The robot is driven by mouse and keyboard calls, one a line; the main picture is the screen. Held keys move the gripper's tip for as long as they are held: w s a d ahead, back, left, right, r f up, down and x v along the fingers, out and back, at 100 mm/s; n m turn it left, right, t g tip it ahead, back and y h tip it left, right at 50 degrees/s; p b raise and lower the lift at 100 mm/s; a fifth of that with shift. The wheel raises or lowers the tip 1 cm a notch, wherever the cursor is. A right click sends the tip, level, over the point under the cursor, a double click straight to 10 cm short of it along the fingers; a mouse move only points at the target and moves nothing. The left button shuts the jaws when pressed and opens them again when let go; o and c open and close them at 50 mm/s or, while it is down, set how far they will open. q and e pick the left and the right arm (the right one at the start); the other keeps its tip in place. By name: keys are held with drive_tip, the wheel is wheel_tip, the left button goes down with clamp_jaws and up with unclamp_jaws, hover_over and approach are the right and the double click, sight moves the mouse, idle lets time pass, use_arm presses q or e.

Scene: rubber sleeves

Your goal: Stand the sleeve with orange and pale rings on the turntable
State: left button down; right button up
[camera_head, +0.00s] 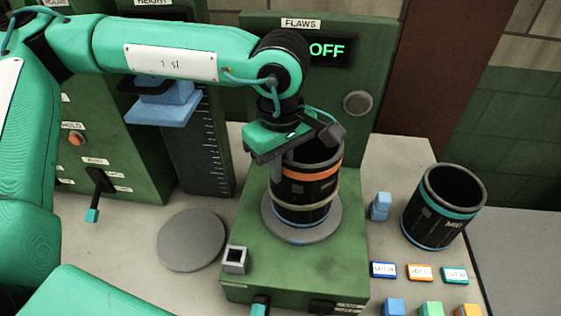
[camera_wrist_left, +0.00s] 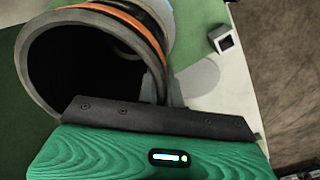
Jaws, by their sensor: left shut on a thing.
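The black sleeve with an orange ring and a pale ring (camera_head: 306,190) stands upright on, or just above, the grey round turntable (camera_head: 330,227) of the green machine. I cannot tell whether its base touches. My left gripper (camera_head: 300,150) is shut on the sleeve's upper rim from above. In the left wrist view the sleeve's open mouth (camera_wrist_left: 85,62) and orange ring show right beside the gripper (camera_wrist_left: 158,105); the fingertips are largely hidden. My right gripper is not in view.
A black sleeve with a teal ring (camera_head: 440,212) stands on the bench at the right. Blue blocks (camera_head: 380,205) and small labels stand near it. A grey disc (camera_head: 191,240) lies left of the machine. The panel behind reads OFF (camera_head: 327,49).

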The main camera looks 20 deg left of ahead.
use_arm(q)
drive_tip(key=shift+f, duration=0.1)
drive_tip(key=c, duration=1.6)
unclamp_jaws()
drive_tip(key=shift+o, duration=0.2)
wheel_tip(320, 180, up, 11)
drive_tip(key=b, duration=0.3)
drive_tip(key=shift+r, duration=0.7)
